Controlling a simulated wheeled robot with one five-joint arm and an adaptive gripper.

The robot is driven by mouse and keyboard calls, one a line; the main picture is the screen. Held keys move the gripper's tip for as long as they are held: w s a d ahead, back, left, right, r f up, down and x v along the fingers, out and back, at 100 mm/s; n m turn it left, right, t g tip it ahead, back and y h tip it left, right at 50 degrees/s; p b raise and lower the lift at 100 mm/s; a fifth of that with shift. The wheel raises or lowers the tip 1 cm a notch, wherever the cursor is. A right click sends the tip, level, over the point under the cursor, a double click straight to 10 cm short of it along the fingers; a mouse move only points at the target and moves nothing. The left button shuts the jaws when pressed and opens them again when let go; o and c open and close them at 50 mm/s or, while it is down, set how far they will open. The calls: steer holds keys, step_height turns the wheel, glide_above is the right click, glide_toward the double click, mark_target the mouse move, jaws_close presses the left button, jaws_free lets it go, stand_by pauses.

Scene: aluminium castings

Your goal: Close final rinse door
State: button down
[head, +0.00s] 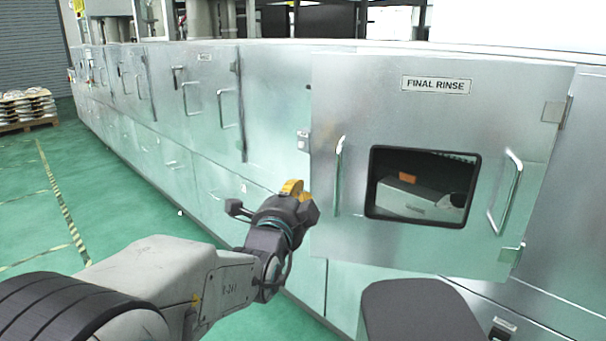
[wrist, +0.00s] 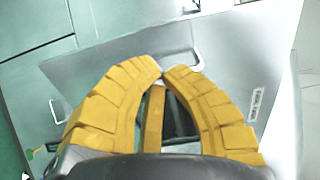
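The final rinse door (head: 365,90) is a metal panel with a "FINAL RINSE" label, a dark-framed window (head: 423,187), a handle near each side and hinges at its right edge. It appears to stand ajar, its left edge out from the machine front. My gripper (head: 295,188), with yellow fingers, is left of the left handle (head: 339,175) and apart from it in the head view. In the wrist view the door (wrist: 120,60) fills the background. The fingertips (wrist: 161,72) come together in front of it, with nothing seen between them. The fingers hide much of the window.
The long metal machine (head: 205,120) with more doors and handles runs back to the left. A small latch plate (head: 303,141) sits beside the door's left edge. Green floor (head: 110,195) at left is clear. A pallet of parts (head: 28,108) stands far left.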

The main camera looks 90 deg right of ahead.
mark_target(315, 164)
steer(key=p+x, duration=0.3)
steer(key=x, duration=1)
steer(key=shift+s+d, duration=0.1)
steer(key=shift+d, duration=0.2)
